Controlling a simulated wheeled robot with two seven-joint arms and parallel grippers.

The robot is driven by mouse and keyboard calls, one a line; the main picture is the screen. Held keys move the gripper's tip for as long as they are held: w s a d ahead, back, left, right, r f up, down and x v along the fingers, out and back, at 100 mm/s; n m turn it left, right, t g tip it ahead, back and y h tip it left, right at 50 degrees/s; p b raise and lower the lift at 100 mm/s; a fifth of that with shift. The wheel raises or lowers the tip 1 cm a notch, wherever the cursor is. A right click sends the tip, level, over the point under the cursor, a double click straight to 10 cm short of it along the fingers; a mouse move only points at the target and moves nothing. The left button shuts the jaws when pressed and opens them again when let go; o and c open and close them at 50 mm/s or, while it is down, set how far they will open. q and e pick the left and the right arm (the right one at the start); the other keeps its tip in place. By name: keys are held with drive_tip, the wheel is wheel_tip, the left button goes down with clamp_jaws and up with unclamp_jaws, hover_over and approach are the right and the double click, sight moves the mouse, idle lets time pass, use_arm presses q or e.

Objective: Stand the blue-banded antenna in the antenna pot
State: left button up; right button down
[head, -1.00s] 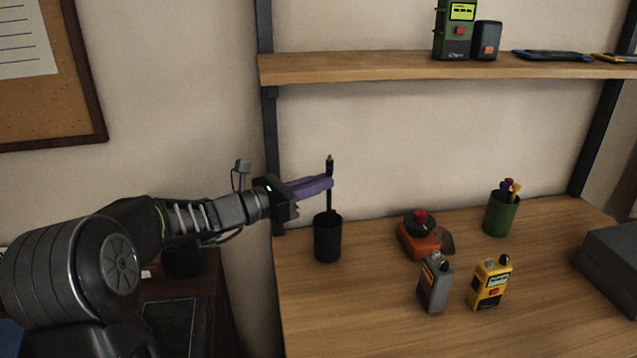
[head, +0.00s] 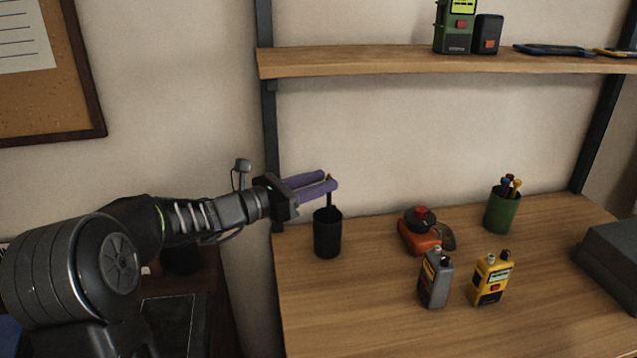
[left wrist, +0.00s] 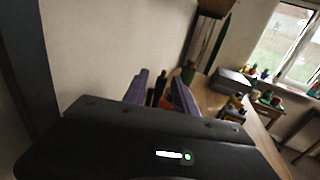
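The dark, thin antenna (head: 330,199) stands nearly upright in the black antenna pot (head: 327,236) at the left of the desk. Its lower part is hidden inside the pot, and no blue band can be made out. My left gripper (head: 329,180) is open, with its two purple fingers apart on either side of the antenna's upper end, above the pot rim. The spread fingers also show in the left wrist view (left wrist: 160,88), with dark upright shapes between them. My right gripper is not in view.
An orange-red device (head: 420,235), a grey radio (head: 434,278) and a yellow radio (head: 490,279) stand right of the pot. A green pen cup (head: 502,212) is behind them. A wooden shelf (head: 400,64) runs above. The front left desk surface is clear.

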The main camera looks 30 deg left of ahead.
use_arm(q)
drive_tip(key=v, duration=0.7)
drive_tip(key=shift+s+a+b, duration=0.2)
drive_tip(key=shift+s+b, duration=0.1)
drive_tip(key=shift+b, duration=0.15)
idle(1.1)
